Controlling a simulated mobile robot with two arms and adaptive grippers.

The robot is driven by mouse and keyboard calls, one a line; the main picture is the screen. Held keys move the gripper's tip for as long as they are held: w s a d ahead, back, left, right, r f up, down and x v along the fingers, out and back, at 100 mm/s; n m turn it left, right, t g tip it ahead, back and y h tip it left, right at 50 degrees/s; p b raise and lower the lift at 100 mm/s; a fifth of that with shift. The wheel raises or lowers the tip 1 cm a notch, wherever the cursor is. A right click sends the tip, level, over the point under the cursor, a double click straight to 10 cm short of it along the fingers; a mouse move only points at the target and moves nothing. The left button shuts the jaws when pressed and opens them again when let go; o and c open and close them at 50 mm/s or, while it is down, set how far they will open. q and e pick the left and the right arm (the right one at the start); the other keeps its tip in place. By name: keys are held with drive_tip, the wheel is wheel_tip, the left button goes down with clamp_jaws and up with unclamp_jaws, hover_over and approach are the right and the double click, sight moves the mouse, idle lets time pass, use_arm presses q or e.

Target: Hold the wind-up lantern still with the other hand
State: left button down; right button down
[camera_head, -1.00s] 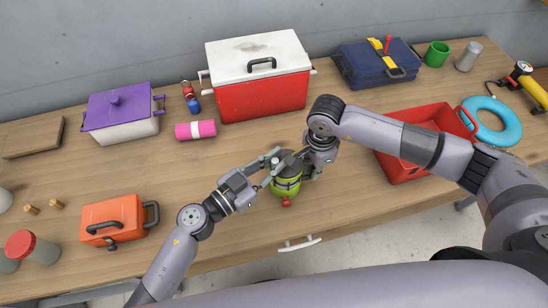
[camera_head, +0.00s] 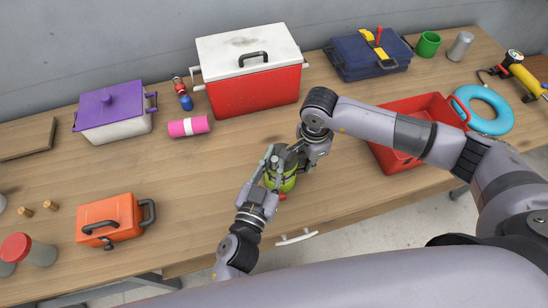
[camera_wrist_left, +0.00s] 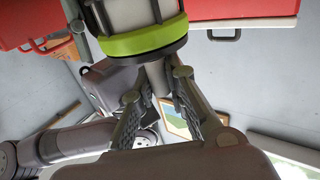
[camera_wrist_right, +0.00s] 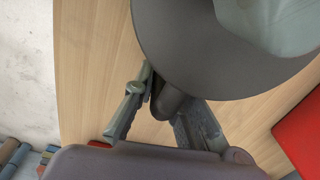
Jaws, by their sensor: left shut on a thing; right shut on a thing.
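The wind-up lantern (camera_head: 288,184) is green with a dark top and stands near the table's front edge, partly hidden by my grippers. My left gripper (camera_head: 271,164) reaches it from the front left. In the left wrist view its fingers (camera_wrist_left: 154,95) close on a pale grey part beside the lantern's green band (camera_wrist_left: 145,40). My right gripper (camera_head: 298,158) is at the lantern's right rear side. In the right wrist view its fingers (camera_wrist_right: 160,105) are shut on a dark stub at the edge of the lantern's dark round top (camera_wrist_right: 185,50).
An orange case (camera_head: 108,217) stands left on the table (camera_head: 185,190). A red tray (camera_head: 390,158) lies right, under my right arm. Table between orange case and lantern is clear.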

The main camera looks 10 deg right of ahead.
idle(0.3)
use_arm(q)
drive_tip(key=c, duration=1.6)
unclamp_jaws()
drive_tip(key=shift+o, duration=0.2)
drive_tip(key=shift+a, duration=0.1)
drive_tip(key=v, duration=1.2)
